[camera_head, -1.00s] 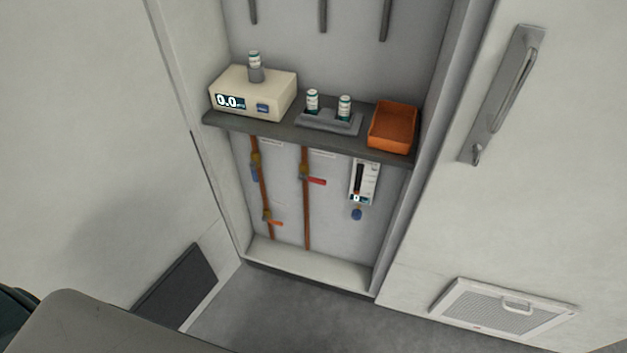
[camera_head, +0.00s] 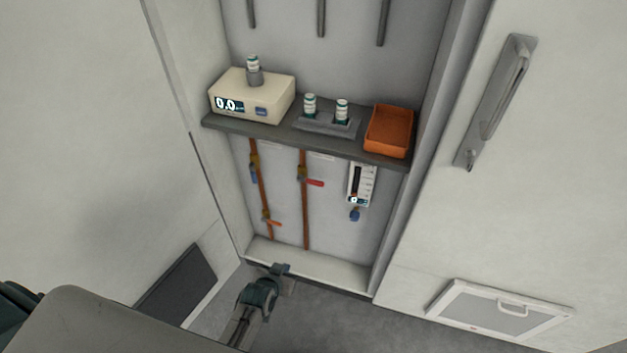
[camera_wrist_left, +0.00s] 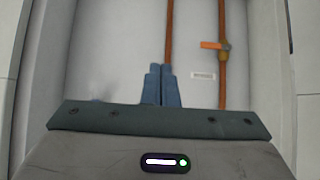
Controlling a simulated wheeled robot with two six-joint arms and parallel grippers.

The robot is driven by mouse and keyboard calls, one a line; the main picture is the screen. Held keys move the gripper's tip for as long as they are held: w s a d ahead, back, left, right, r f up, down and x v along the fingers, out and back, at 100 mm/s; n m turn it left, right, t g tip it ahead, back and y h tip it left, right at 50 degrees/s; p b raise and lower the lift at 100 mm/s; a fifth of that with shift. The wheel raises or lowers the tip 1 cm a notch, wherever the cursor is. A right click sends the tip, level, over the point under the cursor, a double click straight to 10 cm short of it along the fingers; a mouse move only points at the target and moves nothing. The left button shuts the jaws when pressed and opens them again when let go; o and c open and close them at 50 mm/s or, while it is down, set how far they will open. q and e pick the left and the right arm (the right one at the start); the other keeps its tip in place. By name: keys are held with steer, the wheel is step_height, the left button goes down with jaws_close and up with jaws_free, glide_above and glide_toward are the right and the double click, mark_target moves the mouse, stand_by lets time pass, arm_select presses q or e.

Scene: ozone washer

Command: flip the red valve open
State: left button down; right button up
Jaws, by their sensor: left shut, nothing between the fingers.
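The red valve (camera_head: 314,183) has a small red handle on the right-hand copper pipe (camera_head: 305,220), below the grey shelf. The handle points right, crosswise to the pipe. My left gripper (camera_head: 282,268) is low in front of the cabinet, near its bottom ledge, below and apart from the red valve. In the left wrist view its two blue-grey fingers (camera_wrist_left: 161,86) are shut together with nothing between them, and a copper pipe (camera_wrist_left: 168,35) runs up behind them. The red handle does not show in that view. My right gripper is not in view.
An orange handle (camera_head: 273,223) sits on the left-hand pipe; it also shows in the left wrist view (camera_wrist_left: 212,45). A flow meter (camera_head: 362,184) hangs right of the red valve. The shelf (camera_head: 240,128) overhangs the pipes, and the cabinet's side walls flank them.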

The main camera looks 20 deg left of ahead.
mark_target(311, 183)
arm_select(q)
steer(key=w+d+r+t, duration=0.1)
steer(key=w+r, duration=0.3)
steer(key=r, duration=0.8)
steer(key=w+d+r+t, duration=0.1)
steer(key=w+r+t, duration=0.3)
steer(key=r, duration=0.9)
steer(key=shift+w+d+r+t+p, duration=0.15)
steer(key=shift+w+d+t+p, duration=0.15)
steer(key=shift+w, duration=0.5)
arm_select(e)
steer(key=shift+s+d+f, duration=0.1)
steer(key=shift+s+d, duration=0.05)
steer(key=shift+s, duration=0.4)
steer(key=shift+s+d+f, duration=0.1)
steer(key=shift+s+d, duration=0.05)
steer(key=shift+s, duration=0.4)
arm_select(q)
steer(key=shift+w, duration=0.1)
